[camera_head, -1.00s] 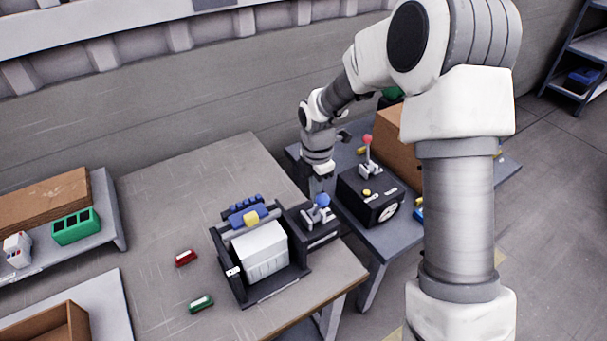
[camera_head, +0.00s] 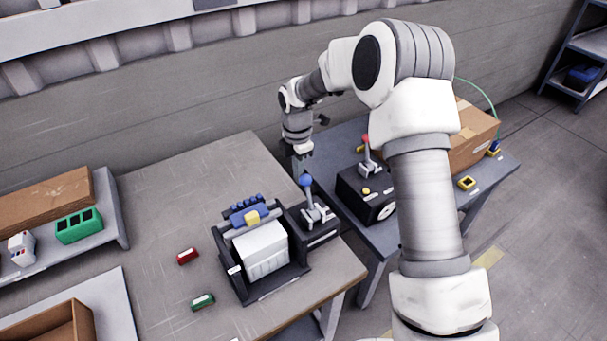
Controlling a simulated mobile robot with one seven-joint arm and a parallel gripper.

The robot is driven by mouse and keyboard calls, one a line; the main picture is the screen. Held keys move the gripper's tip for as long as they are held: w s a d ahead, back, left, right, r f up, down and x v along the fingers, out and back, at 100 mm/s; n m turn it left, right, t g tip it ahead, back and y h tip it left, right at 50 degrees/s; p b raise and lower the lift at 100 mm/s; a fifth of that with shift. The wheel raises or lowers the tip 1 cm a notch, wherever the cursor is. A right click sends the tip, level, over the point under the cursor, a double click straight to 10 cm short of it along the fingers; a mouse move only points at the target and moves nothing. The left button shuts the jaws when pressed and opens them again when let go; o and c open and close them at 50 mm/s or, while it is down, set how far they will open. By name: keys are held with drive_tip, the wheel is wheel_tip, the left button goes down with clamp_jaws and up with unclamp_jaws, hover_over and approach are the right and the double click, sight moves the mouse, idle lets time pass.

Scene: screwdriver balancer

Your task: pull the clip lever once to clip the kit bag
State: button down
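The white kit bag (camera_head: 262,252) sits in a black holder (camera_head: 238,284) near the front of the table. A blue bar with a yellow block (camera_head: 252,217) lies along its back edge. Just right of it, a dark unit (camera_head: 320,233) carries a grey lever with a blue knob (camera_head: 306,181); the lever stands close to upright, leaning a little left. My gripper (camera_head: 300,170) points down at the knob from behind, touching it or very close. Its fingers are small and partly hidden, so I cannot tell whether they are open or shut.
A black box (camera_head: 352,191) with a red-knobbed lever (camera_head: 366,140) and a dial stands on the blue-grey table at right. A cardboard box (camera_head: 474,139) is behind my arm. Red (camera_head: 187,256) and green (camera_head: 202,301) pieces lie left of the holder.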

drive_tip(key=shift+r, duration=0.15)
wheel_tip(320, 180, up, 7)
drive_tip(key=p, duration=0.4)
drive_tip(key=shift+p, duration=0.4)
